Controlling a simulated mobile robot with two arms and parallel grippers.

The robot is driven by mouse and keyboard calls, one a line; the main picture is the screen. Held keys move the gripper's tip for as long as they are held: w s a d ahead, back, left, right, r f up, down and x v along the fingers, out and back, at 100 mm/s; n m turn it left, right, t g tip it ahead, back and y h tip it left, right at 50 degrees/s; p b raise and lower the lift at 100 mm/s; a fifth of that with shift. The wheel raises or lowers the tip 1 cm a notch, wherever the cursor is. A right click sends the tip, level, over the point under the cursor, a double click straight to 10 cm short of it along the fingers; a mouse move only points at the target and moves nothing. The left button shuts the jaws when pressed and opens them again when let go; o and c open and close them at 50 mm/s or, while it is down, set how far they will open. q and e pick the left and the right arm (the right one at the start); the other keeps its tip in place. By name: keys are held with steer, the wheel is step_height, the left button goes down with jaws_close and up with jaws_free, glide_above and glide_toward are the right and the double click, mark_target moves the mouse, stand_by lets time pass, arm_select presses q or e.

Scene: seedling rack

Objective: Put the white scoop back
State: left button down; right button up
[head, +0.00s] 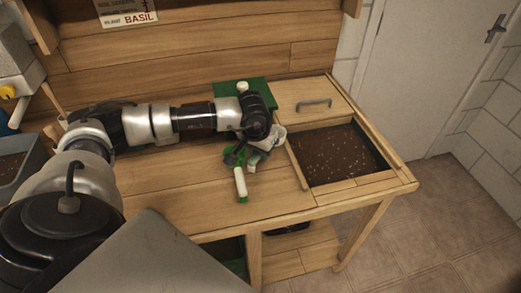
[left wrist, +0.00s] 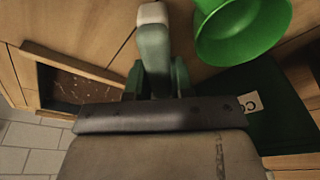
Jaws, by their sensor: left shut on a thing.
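My left gripper (head: 257,151) is over the bench top, left of the soil bin, with its fingers shut on the white scoop (left wrist: 154,48). In the left wrist view its grey-green handle with a whitish end shows between the fingers. In the head view pale parts of the scoop (head: 269,143) show around the gripper; much of it is hidden. A green scoop (left wrist: 240,28) is close beside the held one, and its pale handle (head: 240,184) points to the front edge. A dark green mat (head: 228,91) with a partly seen label lies behind the gripper. My right gripper is not in view.
A soil bin (head: 375,151) is sunk in the bench's right side. A wooden lid with a grey handle (head: 314,104) is behind it. A small pale object (head: 242,87) shows at the mat. The bench front at left is clear. A basil sign (head: 126,14) hangs behind.

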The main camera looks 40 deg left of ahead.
arm_select(q)
steer(key=c, duration=1)
jaws_free()
steer(key=shift+r+p, duration=0.45)
steer(key=shift+p, duration=0.1)
steer(key=shift+r+p, duration=0.55)
steer(key=shift+s+r+b, duration=0.15)
steer(key=shift+r+b, duration=0.35)
steer(key=shift+b, duration=0.15)
steer(key=shift+b+v, duration=0.7)
steer(key=shift+v, duration=4.45)
